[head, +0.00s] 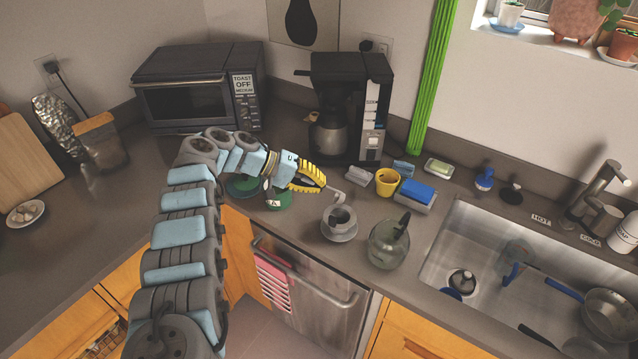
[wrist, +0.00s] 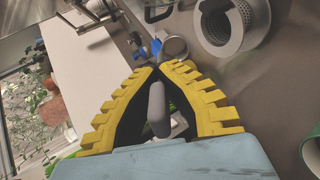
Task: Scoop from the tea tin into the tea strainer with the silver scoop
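My gripper (head: 324,186) has yellow ridged fingers closed around the grey handle of the silver scoop (wrist: 157,108). The scoop's round bowl (wrist: 175,48) sticks out past the fingertips (wrist: 158,68). In the head view the scoop (head: 338,194) is small, above and behind the tea strainer. I cannot tell what is in the bowl. The grey tea strainer (head: 340,222) stands on the counter, and its mesh cup also shows in the wrist view (wrist: 221,25). The green, labelled tea tin (head: 277,201) is below and left of my gripper, partly hidden by it.
A glass pot (head: 388,246) with a dark handle stands right of the strainer. A yellow cup (head: 387,182) and a blue sponge (head: 416,192) sit behind it. A coffee maker (head: 349,110) is at the back; the sink (head: 480,225) is at right.

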